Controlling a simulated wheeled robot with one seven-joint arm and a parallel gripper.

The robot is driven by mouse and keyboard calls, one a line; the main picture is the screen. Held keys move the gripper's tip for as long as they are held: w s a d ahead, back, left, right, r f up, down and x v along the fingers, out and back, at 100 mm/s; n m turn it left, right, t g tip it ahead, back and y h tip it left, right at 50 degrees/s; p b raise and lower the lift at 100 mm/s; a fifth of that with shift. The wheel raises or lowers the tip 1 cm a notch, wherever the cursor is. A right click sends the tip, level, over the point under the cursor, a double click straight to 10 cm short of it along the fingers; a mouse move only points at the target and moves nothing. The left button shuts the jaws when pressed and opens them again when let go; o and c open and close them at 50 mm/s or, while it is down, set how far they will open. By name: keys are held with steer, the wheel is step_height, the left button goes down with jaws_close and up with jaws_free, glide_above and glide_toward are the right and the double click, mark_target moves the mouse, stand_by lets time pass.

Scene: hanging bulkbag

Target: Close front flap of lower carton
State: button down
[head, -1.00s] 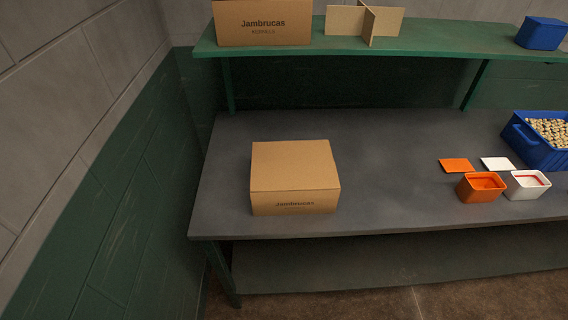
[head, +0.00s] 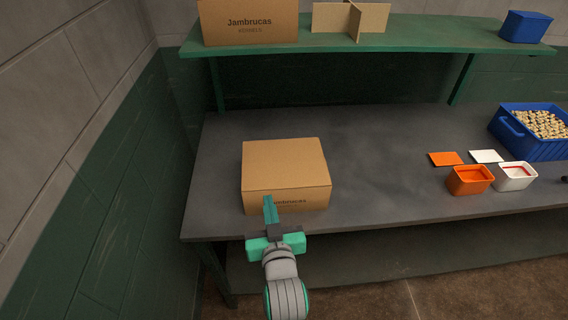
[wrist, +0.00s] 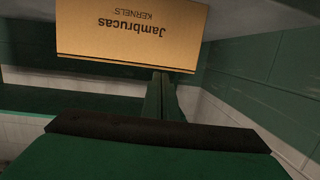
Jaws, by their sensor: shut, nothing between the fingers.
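The lower carton (head: 286,163) is a brown box on the grey bench, in the left half of the head view. Its top looks flat and covered; I cannot make out a raised front flap. Its printed front face also shows upside down in the wrist view (wrist: 130,30). My gripper (head: 269,203) is in front of the carton, fingers together and empty, pointing at its front face and covering part of the print. In the wrist view the fingers (wrist: 159,85) end close to the carton's top front edge; whether they touch it I cannot tell.
A green shelf (head: 400,32) runs above the bench (head: 370,170), holding another carton (head: 248,22), a cardboard divider (head: 350,18) and a blue bin. Orange (head: 470,181) and white (head: 515,177) tubs and a full blue crate (head: 530,148) stand right. The bench middle is clear.

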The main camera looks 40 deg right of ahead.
steer(key=d+r+m+h, duration=0.1)
steer(key=d+r, duration=0.5)
glide_above(283, 164)
steer(key=s, duration=0.2)
steer(key=shift+w+a+f+g, duration=0.3)
steer(key=shift+a+f, duration=0.15)
steer(key=shift+f, duration=0.15)
step_height(283, 164, down, 3)
steer(key=shift+s+r, duration=0.1)
steer(key=shift+r, duration=0.1)
steer(key=shift+f, duration=0.7)
steer(key=shift+f, duration=0.8)
